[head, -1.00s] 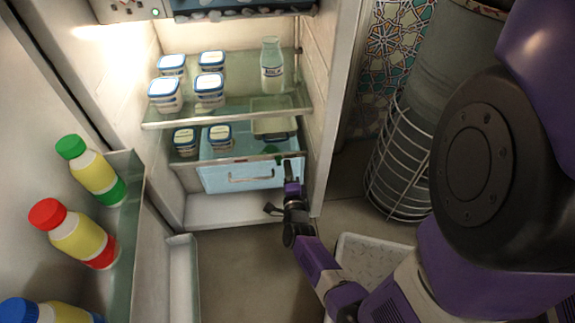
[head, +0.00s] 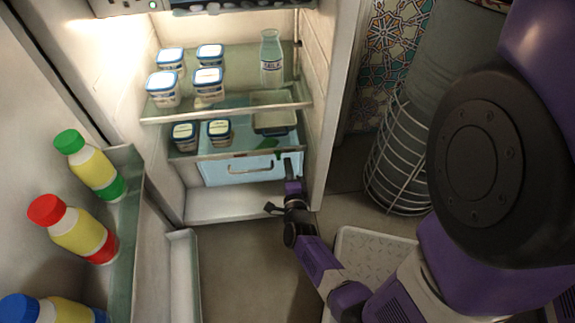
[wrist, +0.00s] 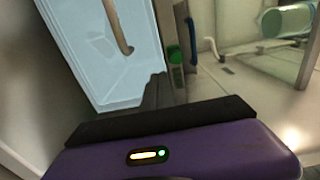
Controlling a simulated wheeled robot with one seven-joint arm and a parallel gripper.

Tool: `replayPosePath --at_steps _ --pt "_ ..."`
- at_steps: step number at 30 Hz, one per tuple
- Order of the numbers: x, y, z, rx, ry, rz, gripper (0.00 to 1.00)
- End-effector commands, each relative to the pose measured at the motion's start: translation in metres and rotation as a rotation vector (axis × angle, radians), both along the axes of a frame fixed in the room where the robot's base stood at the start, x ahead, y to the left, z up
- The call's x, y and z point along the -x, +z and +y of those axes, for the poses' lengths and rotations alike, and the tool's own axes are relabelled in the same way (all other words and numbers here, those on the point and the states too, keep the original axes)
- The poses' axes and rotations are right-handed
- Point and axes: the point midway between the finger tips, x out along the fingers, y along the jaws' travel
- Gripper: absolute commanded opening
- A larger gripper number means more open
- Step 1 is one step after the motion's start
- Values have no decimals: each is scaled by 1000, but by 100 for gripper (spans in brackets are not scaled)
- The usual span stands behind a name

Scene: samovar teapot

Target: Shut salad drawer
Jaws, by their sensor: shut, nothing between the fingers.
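The salad drawer (head: 225,171) is a light blue, see-through box low in the open fridge. Its front, with a long bar handle (head: 252,179), sits close under the front edge of the lowest glass shelf. In the wrist view, the drawer front (wrist: 90,40) and its handle (wrist: 117,28) fill the upper left. My gripper (head: 289,167) is at the right end of the drawer front, right of the handle. Its dark fingers (wrist: 160,90) are shut and empty, at or against the drawer's right edge; exact contact is hard to tell.
The fridge's right side wall (head: 322,150) stands just right of my gripper. The open door with several bottles (head: 75,225) is at left. Tubs and a dish (head: 272,121) stand on shelves. A wire basket (head: 395,165) is at right. The fridge floor below the drawer is clear.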

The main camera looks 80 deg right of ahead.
Motion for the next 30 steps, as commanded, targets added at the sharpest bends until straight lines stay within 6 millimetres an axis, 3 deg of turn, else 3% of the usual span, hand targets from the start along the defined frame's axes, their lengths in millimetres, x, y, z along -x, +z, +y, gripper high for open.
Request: replayPosePath --at_steps 2,19,30 --pt "1 0 2 1 -1 -1 0" --pt "34 2 82 -1 -1 1 0" --pt "40 0 96 1 -2 1 0"
